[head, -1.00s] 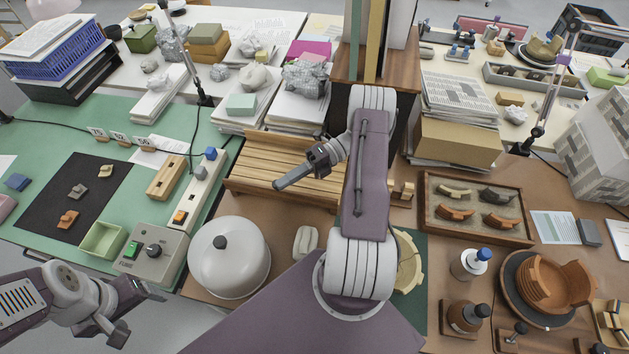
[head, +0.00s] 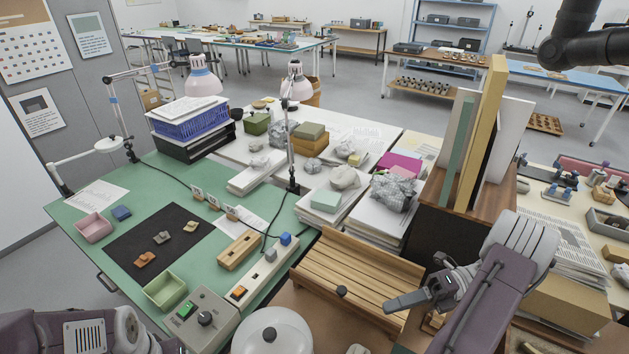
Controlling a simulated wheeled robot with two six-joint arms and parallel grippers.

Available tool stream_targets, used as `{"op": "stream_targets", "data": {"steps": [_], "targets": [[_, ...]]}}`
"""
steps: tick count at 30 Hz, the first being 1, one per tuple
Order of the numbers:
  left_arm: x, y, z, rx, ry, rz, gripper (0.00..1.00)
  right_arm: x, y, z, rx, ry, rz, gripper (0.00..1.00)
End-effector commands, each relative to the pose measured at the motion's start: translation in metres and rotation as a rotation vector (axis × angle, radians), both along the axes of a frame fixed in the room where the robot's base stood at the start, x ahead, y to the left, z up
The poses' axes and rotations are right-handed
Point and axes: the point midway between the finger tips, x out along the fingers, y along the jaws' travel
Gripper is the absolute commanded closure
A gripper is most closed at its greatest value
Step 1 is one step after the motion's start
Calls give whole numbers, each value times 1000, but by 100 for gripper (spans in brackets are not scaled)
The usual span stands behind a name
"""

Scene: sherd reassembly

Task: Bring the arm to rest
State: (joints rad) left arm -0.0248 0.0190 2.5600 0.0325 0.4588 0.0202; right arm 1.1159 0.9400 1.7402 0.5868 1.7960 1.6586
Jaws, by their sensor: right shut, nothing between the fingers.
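My right gripper (head: 408,302) is shut and empty. It is held above the right end of the slatted wooden rack (head: 340,272), its fingers pointing left in the head view. My right arm comes in from the lower right and bends down to it. My left arm shows at the lower left corner, and its gripper is out of the frame. A white domed lid with a dark knob (head: 270,334) is at the bottom edge, partly cut off.
Tall boards (head: 484,140) stand upright on a wooden cabinet behind my right arm. A green mat (head: 78,207) at left holds a black cloth with several sherds, a green tray (head: 165,290) and a control box (head: 202,318). Paper stacks lie behind the rack.

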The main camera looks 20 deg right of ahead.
Motion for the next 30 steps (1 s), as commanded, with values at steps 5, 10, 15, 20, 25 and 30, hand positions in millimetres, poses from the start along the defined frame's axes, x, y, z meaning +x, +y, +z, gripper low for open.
{"op": "stream_targets", "data": {"steps": [5, 10, 15, 20, 25, 30], "targets": [[0, 0, 0, 0, 0, 0, 25, 13, 18, 7, -29, -17, 100, 100], [0, 0, 0, 0, 0, 0, 25, 21, 101, 50, -177, -105, 484, 100], [0, 0, 0, 0, 0, 0, 25, -20, 160, 37, -426, -436, 942, 100], [0, 0, 0, 0, 0, 0, 25, -41, 163, 0, -578, -1018, 1448, 100], [0, 0, 0, 0, 0, 0, 25, -25, 140, -30, -589, -1553, 1892, 100], [0, 0, 0, 0, 0, 0, 25, 6, 124, -45, -507, -1899, 2228, 100]]}}
